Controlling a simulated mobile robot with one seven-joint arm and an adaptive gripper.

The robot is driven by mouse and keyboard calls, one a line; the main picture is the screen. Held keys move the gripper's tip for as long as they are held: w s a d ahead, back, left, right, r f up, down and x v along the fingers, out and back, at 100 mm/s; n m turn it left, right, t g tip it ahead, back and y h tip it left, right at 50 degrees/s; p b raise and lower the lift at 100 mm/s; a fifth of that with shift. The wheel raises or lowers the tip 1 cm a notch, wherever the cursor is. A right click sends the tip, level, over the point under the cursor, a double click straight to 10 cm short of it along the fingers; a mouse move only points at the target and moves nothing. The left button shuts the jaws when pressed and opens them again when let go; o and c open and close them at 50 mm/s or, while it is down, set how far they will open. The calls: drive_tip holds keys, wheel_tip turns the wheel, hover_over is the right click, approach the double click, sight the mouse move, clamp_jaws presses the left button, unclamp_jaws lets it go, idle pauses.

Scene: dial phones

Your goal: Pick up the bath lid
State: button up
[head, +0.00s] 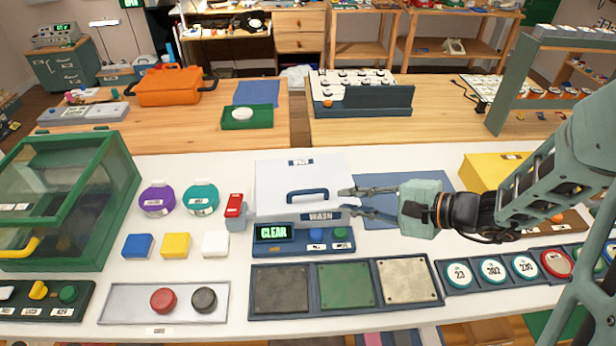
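The bath lid (277,180) is the white top of a white box labelled WASH, with a dark blue bar handle (308,192) standing on it. It appears to lie flat on the box. My gripper (345,201) comes in from the right, its two thin grey fingers pointing left and spread apart. The fingertips are by the right side of the lid, just right of the handle, with nothing between them. Whether a finger touches the lid cannot be told from this view.
A panel reading CLEAR (274,232) stands in front of the box. A red-topped dispenser (235,208) is close on its left. A tray of three plates (438,290) lies in front. A blue mat (392,183) lies behind my gripper. A green glass case (112,215) stands far left.

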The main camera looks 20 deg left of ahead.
sight(311, 191)
drive_tip(key=shift+w+p+x, duration=0.15)
drive_tip(key=shift+p+x, duration=0.05)
drive_tip(key=shift+x, duration=1.65)
drive_tip(key=shift+w+p+x, duration=0.2)
drive_tip(key=shift+p+x, duration=0.05)
drive_tip(key=shift+x, duration=1.55)
drive_tip(key=shift+w+p+x, duration=0.15)
drive_tip(key=shift+p+x, duration=0.05)
drive_tip(key=shift+x, duration=1.65)
drive_tip(key=shift+r, duration=0.1)
drive_tip(key=shift+c, duration=0.4)
clamp_jaws()
drive_tip(key=shift+r, duration=0.15)
